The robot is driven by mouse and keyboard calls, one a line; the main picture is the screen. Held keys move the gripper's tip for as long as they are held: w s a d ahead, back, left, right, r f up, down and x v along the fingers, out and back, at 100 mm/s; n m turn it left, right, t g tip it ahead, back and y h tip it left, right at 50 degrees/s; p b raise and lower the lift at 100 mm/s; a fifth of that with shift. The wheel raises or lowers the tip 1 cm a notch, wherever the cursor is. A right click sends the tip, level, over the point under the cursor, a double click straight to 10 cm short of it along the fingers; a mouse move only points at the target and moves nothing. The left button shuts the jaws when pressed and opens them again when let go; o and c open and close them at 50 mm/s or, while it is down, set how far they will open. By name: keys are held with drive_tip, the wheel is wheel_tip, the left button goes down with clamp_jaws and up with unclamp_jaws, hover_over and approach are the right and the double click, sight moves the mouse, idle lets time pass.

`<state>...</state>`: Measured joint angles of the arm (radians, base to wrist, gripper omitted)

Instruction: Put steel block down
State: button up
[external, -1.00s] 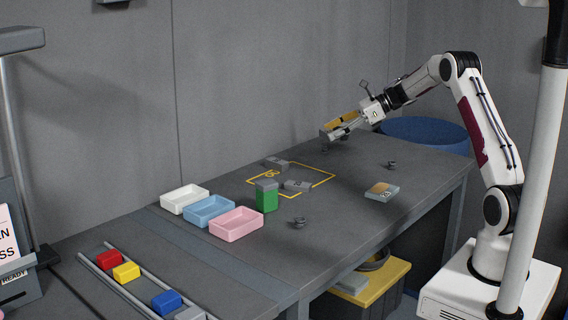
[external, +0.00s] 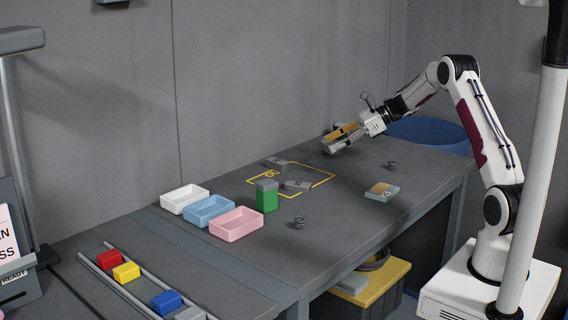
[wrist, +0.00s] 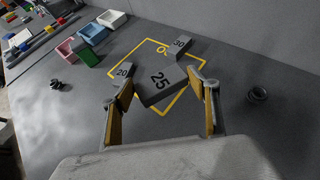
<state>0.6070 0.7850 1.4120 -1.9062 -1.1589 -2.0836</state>
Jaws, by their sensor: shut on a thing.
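The steel block marked 25 (wrist: 160,84) is between the yellow-padded fingers of my gripper (wrist: 164,92) in the wrist view. My gripper (external: 336,141) is shut on it, low over the far part of the table in the external view. I cannot tell whether the block touches the table. Two more grey blocks, marked 20 (wrist: 123,71) and 30 (wrist: 183,41), are at the yellow outline (wrist: 152,108). In the external view they show as grey blocks (external: 297,185) and (external: 276,163).
Small dark round parts (external: 299,222) and (external: 391,166) and a flat pad (external: 382,192) lie on the table.

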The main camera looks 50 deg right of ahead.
hover_over(334, 173)
drive_tip(key=shift+a+f, duration=0.2)
drive_tip(key=shift+f, duration=1.85)
drive_tip(key=shift+f, duration=0.1)
drive_tip(key=shift+f, duration=1.75)
drive_tip(key=shift+f, duration=0.1)
drive_tip(key=o, duration=1.4)
drive_tip(key=shift+s+f, duration=0.1)
drive_tip(key=shift+c, duration=0.2)
drive_tip(key=shift+r, duration=0.25)
drive_tip(key=v, duration=1.2)
drive_tip(key=shift+s+f, duration=0.1)
